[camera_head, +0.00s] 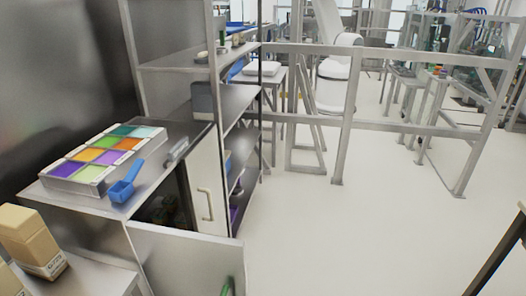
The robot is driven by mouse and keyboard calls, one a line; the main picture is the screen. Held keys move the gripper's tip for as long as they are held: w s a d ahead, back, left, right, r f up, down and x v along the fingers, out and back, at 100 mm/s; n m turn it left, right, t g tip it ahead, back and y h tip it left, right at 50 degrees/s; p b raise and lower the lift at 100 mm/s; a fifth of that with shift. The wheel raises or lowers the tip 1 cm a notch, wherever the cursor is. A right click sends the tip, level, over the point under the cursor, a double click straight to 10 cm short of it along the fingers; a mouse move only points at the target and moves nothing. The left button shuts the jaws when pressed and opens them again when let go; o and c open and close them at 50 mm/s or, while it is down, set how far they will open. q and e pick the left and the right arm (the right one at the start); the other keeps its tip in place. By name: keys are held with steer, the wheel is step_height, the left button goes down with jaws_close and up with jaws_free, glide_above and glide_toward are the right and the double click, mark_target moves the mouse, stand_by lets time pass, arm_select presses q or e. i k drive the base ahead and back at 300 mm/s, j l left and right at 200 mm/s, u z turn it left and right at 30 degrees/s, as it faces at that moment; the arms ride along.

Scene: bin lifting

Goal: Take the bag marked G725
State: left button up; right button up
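A tan block-shaped bag (31,239) stands at the lower left on a metal surface. It has a white label strip low on its front; the print is too small to read with certainty. Part of a second tan bag (10,281) shows at the bottom left corner, cut off by the picture edge. I cannot tell which one is marked G725. Neither of my grippers is in view.
A tray of coloured compartments (66,186) and a blue scoop (126,182) lie on a metal counter (181,131). Metal shelves (238,104) stand behind. A cabinet door (185,262) hangs open below. A grey frame fence (380,128) crosses the back.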

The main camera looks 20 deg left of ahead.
mark_target(41, 255)
steer(key=k+u, duration=0.1)
steer(key=u, duration=1.1)
